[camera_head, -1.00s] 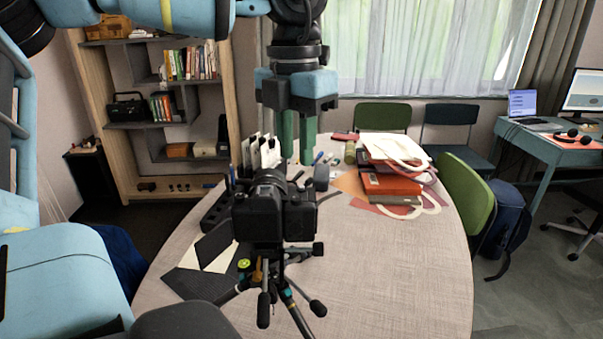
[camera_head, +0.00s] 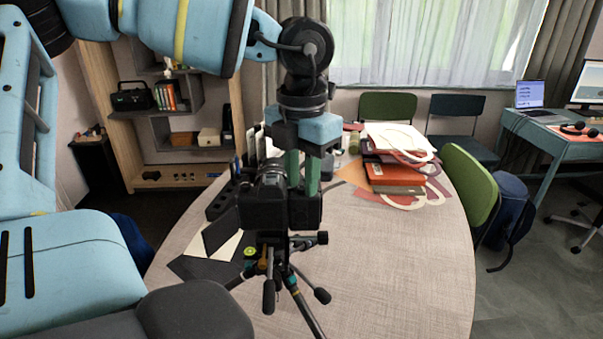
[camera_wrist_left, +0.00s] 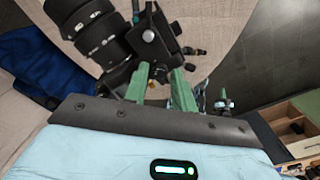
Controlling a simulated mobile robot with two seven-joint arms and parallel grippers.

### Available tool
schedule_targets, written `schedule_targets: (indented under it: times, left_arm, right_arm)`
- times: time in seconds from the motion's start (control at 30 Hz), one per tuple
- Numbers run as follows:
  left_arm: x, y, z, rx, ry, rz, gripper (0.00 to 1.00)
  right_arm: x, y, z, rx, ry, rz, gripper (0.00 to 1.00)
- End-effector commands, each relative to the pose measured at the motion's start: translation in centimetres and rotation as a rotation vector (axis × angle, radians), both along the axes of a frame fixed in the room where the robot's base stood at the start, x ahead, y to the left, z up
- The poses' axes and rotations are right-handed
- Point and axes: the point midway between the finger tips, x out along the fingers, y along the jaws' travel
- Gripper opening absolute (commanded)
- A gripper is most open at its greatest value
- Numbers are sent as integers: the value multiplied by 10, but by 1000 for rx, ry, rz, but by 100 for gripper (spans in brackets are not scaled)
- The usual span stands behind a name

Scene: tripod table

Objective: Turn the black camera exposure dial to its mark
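The black camera (camera_head: 262,210) stands on a tripod (camera_head: 272,270) at the table's near side, with its back toward my head. It also shows in the left wrist view, with its lens (camera_wrist_left: 100,38) to the left and its body (camera_wrist_left: 155,38) beyond my fingers. My left gripper (camera_head: 302,182) points down at the camera's top right, its green fingers apart. In the left wrist view the gripper (camera_wrist_left: 161,74) is open, with a gap between the fingertips close to the camera body. I cannot tell whether they touch it. The exposure dial cannot be made out clearly. My right gripper is not in view.
The table (camera_head: 390,265) is clear at the front right. Red folders and papers (camera_head: 395,172) are stacked at the back right. A black organizer (camera_head: 222,200) stands left of the camera, and dark sheets (camera_head: 215,245) lie beside the tripod. A green chair (camera_head: 470,190) stands at the right edge.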

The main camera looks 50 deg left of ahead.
Motion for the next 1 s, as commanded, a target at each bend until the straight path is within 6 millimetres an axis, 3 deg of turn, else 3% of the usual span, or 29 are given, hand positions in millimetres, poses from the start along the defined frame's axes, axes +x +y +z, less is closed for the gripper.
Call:
schedule_targets:
  times: [0.27,0.5,0.77,1.0]
  left_arm:
    - [0,0,-2,-1,0,0,26]
    - [0,0,-2,-1,0,0,0]
    - [0,0,-2,-1,0,-23,0]
    - [1,0,-3,-2,-1,-143,0]
  right_arm:
    - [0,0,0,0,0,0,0]
    - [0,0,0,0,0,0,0]
    - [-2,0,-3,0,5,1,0]
    - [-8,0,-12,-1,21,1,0]
